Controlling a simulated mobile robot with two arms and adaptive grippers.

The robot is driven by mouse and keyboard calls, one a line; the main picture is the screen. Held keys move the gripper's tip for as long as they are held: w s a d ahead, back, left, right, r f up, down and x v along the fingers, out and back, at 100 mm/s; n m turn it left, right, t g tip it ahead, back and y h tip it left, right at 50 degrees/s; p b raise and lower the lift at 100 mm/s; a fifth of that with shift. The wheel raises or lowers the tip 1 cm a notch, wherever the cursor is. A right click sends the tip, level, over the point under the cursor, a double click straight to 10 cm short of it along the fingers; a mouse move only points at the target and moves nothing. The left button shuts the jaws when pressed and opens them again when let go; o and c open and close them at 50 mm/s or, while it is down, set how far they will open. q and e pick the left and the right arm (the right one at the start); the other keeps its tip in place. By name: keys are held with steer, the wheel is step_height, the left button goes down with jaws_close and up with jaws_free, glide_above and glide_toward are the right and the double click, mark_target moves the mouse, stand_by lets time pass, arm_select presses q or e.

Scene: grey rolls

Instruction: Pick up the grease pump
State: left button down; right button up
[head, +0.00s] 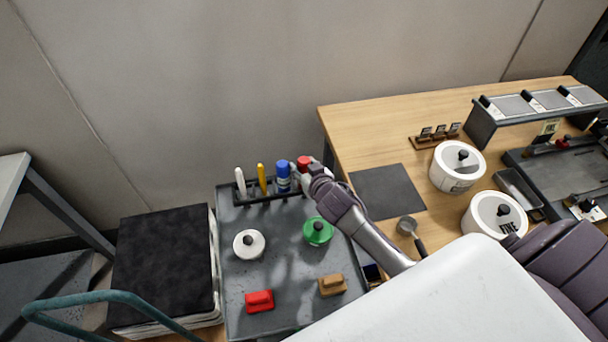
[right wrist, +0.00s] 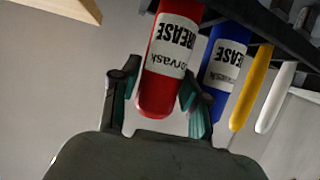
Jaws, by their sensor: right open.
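A red grease tube (head: 304,161) with a white label stands at the right end of a black rack (head: 268,198). A blue grease tube (head: 283,177) stands just left of it. In the right wrist view, the red tube (right wrist: 172,55) lies between the two fingers of my right gripper (right wrist: 160,95), which is open around its rounded end. The blue tube (right wrist: 222,65) is just beyond the right finger. In the head view my right gripper (head: 315,172) is beside the red tube and partly covers it. My left gripper is not in view.
A yellow tool (head: 262,179) and a white tool (head: 240,182) share the rack. White and green lidded pots (head: 318,231), a red block (head: 259,300) and a tan block (head: 332,285) sit on the grey cart top (head: 285,265). A wooden table (head: 375,127) adjoins at right.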

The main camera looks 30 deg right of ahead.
steer(key=c, duration=0.8)
steer(key=shift+r, duration=0.1)
steer(key=shift+r, duration=0.1)
